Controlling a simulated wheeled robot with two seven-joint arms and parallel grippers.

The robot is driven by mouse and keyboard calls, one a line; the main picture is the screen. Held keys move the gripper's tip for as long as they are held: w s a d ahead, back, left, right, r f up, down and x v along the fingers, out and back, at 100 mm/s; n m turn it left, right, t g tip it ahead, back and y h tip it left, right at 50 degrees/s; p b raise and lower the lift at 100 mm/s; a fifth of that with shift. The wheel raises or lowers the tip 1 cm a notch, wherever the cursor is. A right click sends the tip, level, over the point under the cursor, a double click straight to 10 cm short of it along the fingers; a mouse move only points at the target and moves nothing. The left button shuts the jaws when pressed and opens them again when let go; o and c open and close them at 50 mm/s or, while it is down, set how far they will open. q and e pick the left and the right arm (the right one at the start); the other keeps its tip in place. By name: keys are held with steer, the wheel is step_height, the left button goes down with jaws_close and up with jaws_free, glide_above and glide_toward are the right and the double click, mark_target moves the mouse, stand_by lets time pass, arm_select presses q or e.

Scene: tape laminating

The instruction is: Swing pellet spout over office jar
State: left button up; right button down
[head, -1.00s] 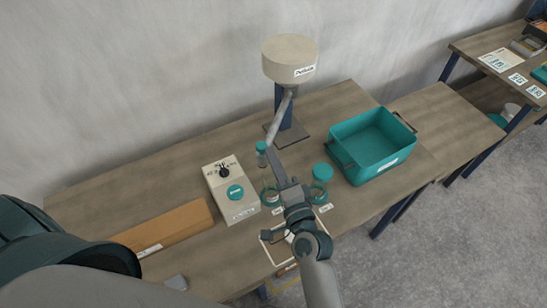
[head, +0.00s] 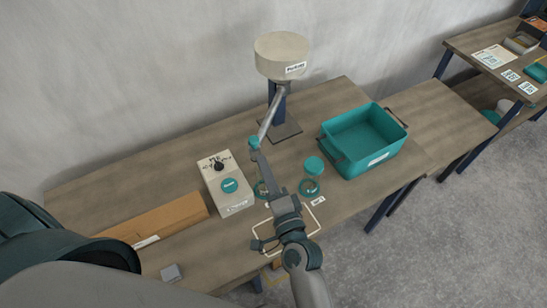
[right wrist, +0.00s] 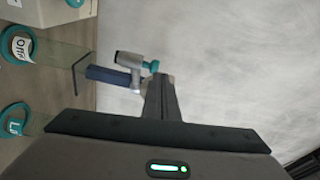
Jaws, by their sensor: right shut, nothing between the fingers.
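The pellet spout is a bent grey tube (head: 271,116) under a round cream hopper, ending in a teal tip (head: 254,141). The tip also shows in the right wrist view (right wrist: 150,66). My right gripper (head: 257,154) is shut and empty, its fingertips right beside the tip; I cannot tell if they touch. The office jar, clear with a teal ring, shows at left in the right wrist view (right wrist: 18,44). In the head view it stands beside the control box (head: 261,189), partly hidden by my gripper. I cannot tell whether the tip is above it. My left gripper is out of view.
A second jar (head: 310,186) stands to the right, a teal lid (head: 314,165) behind it. A cream control box (head: 226,186) is at left, a teal bin (head: 352,160) at right. A long brown carton (head: 160,220) lies front left. The hopper (head: 282,56) stands at the back.

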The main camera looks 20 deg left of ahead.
steer(key=shift+s+a, duration=0.35)
steer(key=shift+s, duration=0.5)
steer(key=shift+s+a, duration=0.4)
steer(key=shift+s, duration=0.4)
steer(key=shift+s+a, duration=0.35)
steer(key=shift+s, duration=0.5)
